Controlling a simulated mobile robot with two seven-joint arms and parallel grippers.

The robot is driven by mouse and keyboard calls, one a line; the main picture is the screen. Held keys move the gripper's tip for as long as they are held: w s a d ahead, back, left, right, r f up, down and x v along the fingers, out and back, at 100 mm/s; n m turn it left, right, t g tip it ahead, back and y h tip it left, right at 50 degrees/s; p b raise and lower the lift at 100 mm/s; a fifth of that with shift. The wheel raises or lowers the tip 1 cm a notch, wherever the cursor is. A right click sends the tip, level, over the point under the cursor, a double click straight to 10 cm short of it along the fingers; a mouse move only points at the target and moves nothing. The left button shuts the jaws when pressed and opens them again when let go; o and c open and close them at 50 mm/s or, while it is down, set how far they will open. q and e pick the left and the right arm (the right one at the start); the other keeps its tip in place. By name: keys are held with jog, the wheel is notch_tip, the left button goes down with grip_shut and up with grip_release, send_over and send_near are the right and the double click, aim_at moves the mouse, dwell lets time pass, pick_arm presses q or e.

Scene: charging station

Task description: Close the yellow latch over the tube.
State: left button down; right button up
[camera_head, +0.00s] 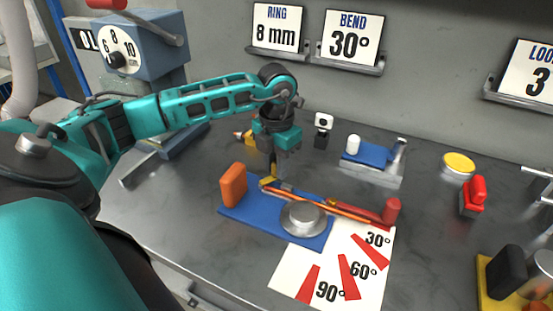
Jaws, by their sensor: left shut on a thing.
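The blue bender base (250,222) lies on the grey bench, with a round silver wheel (303,217) on it. A thin copper-orange tube (325,206) lies along the bender, running from behind the orange block (234,185) towards the red handle end (391,211). The small yellow latch (266,182) is at the tube's left end. My left gripper (273,174) points down there and is shut on the latch; its fingers partly hide it. I cannot tell the latch's exact angle. My right gripper is not in view.
A white angle sheet (290,262) lies in front of the bender. A blue and grey fixture (371,157) stands behind right. A yellow disc (458,164), a red clamp (474,196) and a yellow-based tool (490,300) are at the right. A blue dial machine (140,45) stands back left.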

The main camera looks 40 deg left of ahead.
pick_arm(q)
jog(key=shift+r+n, duration=0.1)
jog(key=shift+n, duration=0.9)
jog(key=shift+n+p, duration=0.5)
jog(key=shift+n, duration=1.5)
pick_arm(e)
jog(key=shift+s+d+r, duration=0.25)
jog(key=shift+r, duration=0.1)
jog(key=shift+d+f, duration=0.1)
pick_arm(q)
jog(key=c, duration=0.9)
grip_release()
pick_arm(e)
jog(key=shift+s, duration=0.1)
pick_arm(q)
notch_tip(320, 180, up, 13)
jog(key=shift+f+p, duration=0.1)
jog(key=shift+p, duration=0.55)
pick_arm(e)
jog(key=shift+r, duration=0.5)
